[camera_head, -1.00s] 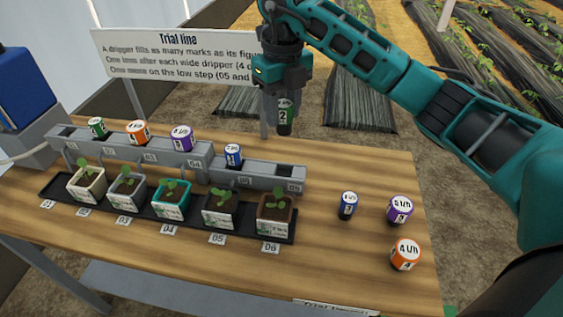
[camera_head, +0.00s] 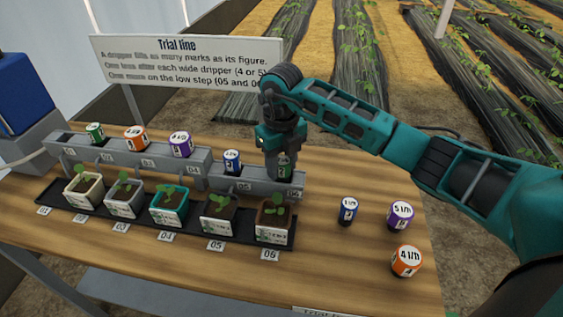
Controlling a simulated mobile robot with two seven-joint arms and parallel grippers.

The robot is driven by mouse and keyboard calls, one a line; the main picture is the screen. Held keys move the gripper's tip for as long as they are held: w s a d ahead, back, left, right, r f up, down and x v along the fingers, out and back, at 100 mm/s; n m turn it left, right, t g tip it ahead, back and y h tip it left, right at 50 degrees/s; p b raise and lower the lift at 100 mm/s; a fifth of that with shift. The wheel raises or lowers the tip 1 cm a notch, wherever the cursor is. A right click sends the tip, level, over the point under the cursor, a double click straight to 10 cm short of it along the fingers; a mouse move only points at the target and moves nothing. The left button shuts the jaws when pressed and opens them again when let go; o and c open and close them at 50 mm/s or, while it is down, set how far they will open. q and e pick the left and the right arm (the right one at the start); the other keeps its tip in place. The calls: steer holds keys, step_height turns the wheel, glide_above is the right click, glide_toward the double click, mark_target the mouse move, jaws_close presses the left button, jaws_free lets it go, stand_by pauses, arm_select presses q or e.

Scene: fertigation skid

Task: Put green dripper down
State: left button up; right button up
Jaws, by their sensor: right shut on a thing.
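My right gripper (camera_head: 283,152) is shut on the green dripper (camera_head: 284,168). It holds the dripper upright at the right end of the grey low step (camera_head: 258,185), above the plant pot marked 06 (camera_head: 272,218). I cannot tell whether the dripper is seated in the step or just above it. My left gripper is not in view.
Another green dripper (camera_head: 95,133), an orange one (camera_head: 135,138) and a purple one (camera_head: 181,144) stand on the high step. A blue dripper (camera_head: 232,161) stands on the low step. Loose blue (camera_head: 347,211), purple (camera_head: 400,216) and orange (camera_head: 407,261) drippers stand at the right.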

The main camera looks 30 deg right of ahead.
mark_target(282, 159)
steer(key=shift+f, duration=0.15)
steer(key=o, duration=0.9)
steer(key=shift+o, duration=0.6)
steer(key=shift+r, duration=0.5)
step_height(282, 159, up, 11)
steer(key=shift+r, duration=0.2)
steer(key=shift+s, duration=0.1)
